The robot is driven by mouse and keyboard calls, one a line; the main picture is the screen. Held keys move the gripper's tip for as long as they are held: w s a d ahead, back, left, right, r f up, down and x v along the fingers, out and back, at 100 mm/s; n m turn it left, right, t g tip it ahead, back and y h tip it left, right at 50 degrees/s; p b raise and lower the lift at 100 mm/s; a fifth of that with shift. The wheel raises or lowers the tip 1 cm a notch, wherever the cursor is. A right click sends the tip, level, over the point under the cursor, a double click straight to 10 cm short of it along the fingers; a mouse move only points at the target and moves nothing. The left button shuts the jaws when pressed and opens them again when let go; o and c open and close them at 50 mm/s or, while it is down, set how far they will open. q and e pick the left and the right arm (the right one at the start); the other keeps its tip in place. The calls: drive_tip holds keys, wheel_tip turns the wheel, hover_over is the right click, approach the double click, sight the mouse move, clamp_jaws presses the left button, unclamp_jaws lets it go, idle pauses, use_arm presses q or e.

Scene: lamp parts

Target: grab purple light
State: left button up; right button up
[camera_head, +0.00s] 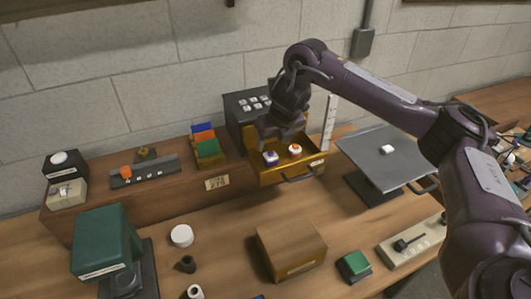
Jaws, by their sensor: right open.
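A small purple light (271,158) with a white top sits at the left in the open orange-brown drawer (306,170) on the bench. An orange light (295,150) with a pale base sits to its right in the same drawer. My right arm reaches in from the right, and my right gripper (271,140) hangs just above the purple light, jaws open. I cannot tell whether a fingertip touches it. My left gripper is not in view.
A dark box (246,106) with several white buttons stands behind the drawer. Coloured cards (205,142) stand to its left. A grey tilted plate (385,160) stands to the right. A wooden block (291,247) and a green box (105,240) are in front.

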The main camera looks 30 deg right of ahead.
sight(271, 152)
drive_tip(key=x, duration=0.2)
drive_tip(key=s+b+x, duration=0.1)
drive_tip(key=x, duration=0.1)
drive_tip(key=shift+w+a+f, duration=0.1)
drive_tip(key=shift+f, duration=0.2)
drive_tip(key=shift+w+f, duration=0.6)
drive_tip(key=shift+f, duration=0.15)
drive_tip(key=shift+w+f, duration=0.1)
drive_tip(key=shift+f, duration=0.15)
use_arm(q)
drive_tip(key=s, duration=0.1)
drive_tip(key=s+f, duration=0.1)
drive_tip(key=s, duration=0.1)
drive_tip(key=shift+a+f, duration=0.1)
use_arm(e)
drive_tip(key=c, duration=1.1)
